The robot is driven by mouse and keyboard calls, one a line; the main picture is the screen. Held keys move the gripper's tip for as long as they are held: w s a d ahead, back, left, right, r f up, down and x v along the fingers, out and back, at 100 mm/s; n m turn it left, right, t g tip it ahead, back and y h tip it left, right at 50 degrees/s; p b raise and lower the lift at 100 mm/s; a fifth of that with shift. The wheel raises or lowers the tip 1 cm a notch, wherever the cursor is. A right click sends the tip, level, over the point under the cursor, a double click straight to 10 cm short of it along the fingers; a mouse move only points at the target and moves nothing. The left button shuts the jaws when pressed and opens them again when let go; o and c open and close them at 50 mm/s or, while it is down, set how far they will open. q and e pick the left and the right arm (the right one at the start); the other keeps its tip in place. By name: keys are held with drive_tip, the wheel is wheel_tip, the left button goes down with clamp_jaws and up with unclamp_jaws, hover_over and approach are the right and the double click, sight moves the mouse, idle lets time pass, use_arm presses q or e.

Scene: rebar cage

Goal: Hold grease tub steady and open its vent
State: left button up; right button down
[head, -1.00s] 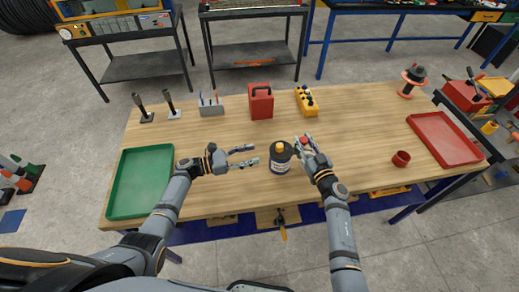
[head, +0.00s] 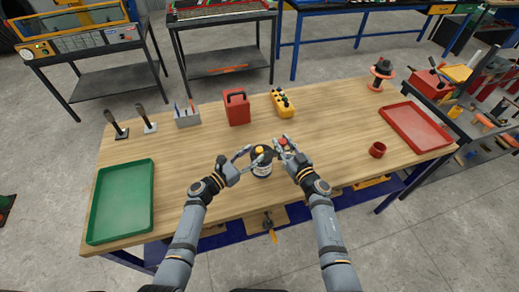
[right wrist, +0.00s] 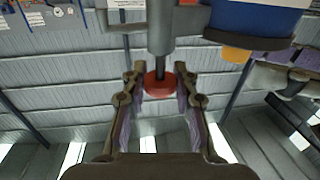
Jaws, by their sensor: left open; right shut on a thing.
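The grease tub (head: 262,171) stands upright near the front middle of the table, with a dark lid and a yellow cap. My left gripper (head: 257,152) is open at the tub's upper part, its fingers spread about it; I cannot tell whether they touch it. My right gripper (head: 285,147) is just right of the tub, shut on a red knob (right wrist: 158,86). In the right wrist view the knob sits at the end of a grey stem, between the two fingers, with the blue-and-white tub (right wrist: 262,18) at upper right. The knob's link to the tub is not clear.
A green tray (head: 121,204) lies at the left and a red tray (head: 416,127) at the right. A small red cup (head: 377,150) stands before the red tray.

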sight(256, 151)
use_arm(q)
drive_tip(key=shift+x, duration=2)
drive_tip(key=shift+c, duration=0.2)
clamp_jaws()
